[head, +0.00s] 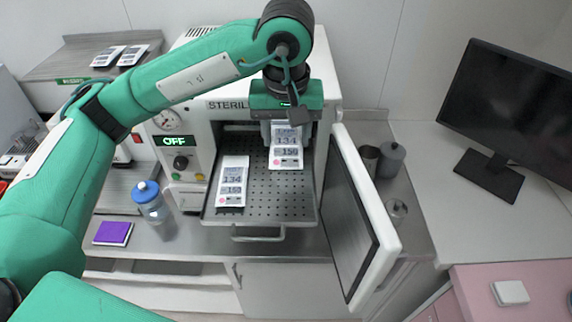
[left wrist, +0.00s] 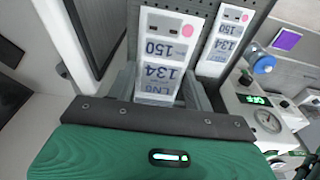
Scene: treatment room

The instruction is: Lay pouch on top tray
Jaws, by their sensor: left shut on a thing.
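My left gripper (head: 285,124) is over the perforated metal tray (head: 260,206), which is pulled out of the open steriliser (head: 262,90). It is shut on a white labelled pouch (head: 286,155), held at its back end over the right part of the tray. In the left wrist view this pouch (left wrist: 166,50) extends from between the fingers. Whether it touches the tray is hard to tell. A second similar pouch (head: 232,181) lies on the left part of the tray; it also shows in the left wrist view (left wrist: 224,42). My right gripper is not in view.
The steriliser door (head: 362,215) stands open right of the tray. A blue-capped bottle (head: 151,201) and a purple pad (head: 113,232) are on the counter at left. Two more pouches (head: 120,55) lie on the back-left surface. A monitor (head: 512,105) stands at right.

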